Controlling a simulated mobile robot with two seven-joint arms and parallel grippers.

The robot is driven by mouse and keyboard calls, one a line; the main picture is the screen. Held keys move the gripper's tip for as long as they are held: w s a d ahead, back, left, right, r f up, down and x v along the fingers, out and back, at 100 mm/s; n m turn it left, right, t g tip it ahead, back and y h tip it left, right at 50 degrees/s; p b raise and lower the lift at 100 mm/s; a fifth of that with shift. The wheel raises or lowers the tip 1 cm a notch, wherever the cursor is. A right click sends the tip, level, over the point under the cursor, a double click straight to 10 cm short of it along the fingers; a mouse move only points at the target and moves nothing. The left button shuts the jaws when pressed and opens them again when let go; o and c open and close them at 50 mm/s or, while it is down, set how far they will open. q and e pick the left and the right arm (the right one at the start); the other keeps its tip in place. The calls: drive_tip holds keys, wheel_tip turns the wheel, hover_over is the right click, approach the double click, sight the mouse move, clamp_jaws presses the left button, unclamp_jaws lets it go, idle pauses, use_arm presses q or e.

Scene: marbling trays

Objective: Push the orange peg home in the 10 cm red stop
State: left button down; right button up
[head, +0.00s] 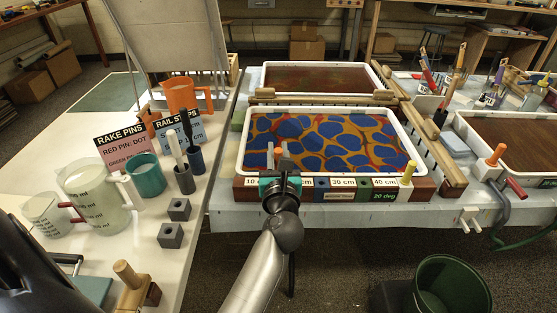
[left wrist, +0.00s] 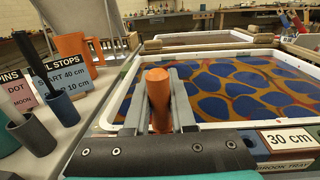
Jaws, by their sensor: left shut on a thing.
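My left gripper (head: 277,158) is over the front rail of the middle marbling tray, near the 10 cm label (head: 251,182). In the left wrist view its two grey fingers (left wrist: 174,100) are shut on the upright orange peg (left wrist: 158,98). The peg's top stands above the fingers. Its lower end and the hole beneath are hidden behind my gripper's dark body, so I cannot tell how deep it sits. My right gripper is not in view.
The tray (head: 414,146) holds a blue, orange and red pattern. The rail has 30 cm (head: 343,182) and 40 cm (head: 385,182) labels and a yellow peg (head: 407,171) at right. Jugs, sign cards and grey blocks (head: 171,235) crowd the left table. A green bin (head: 452,287) stands below.

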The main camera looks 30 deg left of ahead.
use_arm(q)
drive_tip(key=shift+f+b, duration=1.45)
drive_tip(key=shift+f, duration=0.25)
drive_tip(key=c, duration=0.7)
unclamp_jaws()
drive_tip(key=shift+r, duration=0.1)
wheel_tip(320, 180, up, 20)
drive_tip(key=p, duration=1.2)
